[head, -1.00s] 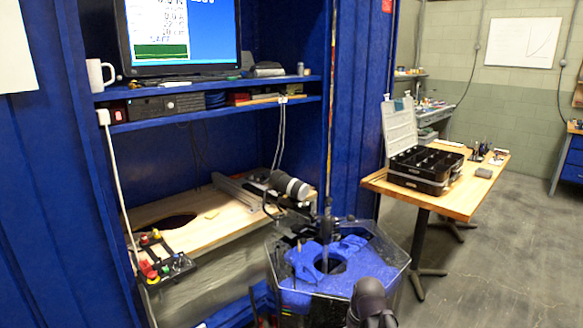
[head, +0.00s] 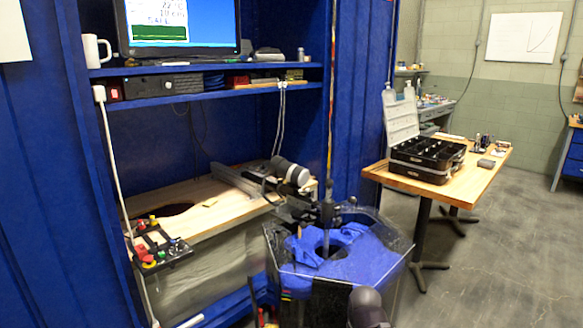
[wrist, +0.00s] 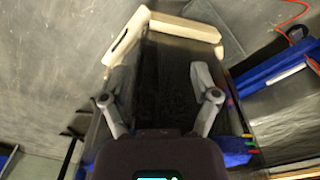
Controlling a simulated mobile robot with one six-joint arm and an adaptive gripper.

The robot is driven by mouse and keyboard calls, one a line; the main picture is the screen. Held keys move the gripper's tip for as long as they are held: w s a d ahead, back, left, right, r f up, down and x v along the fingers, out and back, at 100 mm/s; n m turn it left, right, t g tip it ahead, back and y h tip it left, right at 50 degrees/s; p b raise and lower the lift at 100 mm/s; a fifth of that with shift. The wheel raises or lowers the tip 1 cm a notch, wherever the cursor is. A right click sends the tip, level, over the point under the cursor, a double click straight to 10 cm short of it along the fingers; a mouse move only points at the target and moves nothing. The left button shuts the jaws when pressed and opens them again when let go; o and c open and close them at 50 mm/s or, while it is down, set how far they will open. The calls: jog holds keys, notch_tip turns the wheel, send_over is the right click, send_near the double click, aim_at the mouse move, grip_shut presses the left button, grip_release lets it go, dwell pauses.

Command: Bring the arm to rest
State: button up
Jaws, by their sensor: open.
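My gripper (wrist: 160,80) shows in the wrist view with its two grey fingers spread apart. It is open, and nothing is held between them. Beyond the fingers lie a dark, shiny surface (wrist: 165,85) and a pale, bent bar-like piece (wrist: 185,30); I cannot tell what they are. In the head view only a dark rounded part of my arm shows at the bottom edge, and the gripper's fingers are not visible there.
A control box (head: 160,248) sits at the bench's front left. An open black case (head: 425,170) is on the right table (head: 475,195). Floor at the right is clear.

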notch_tip(320, 180, up, 22)
jog(key=p, duration=2.2)
jog(key=shift+s+p, duration=0.4)
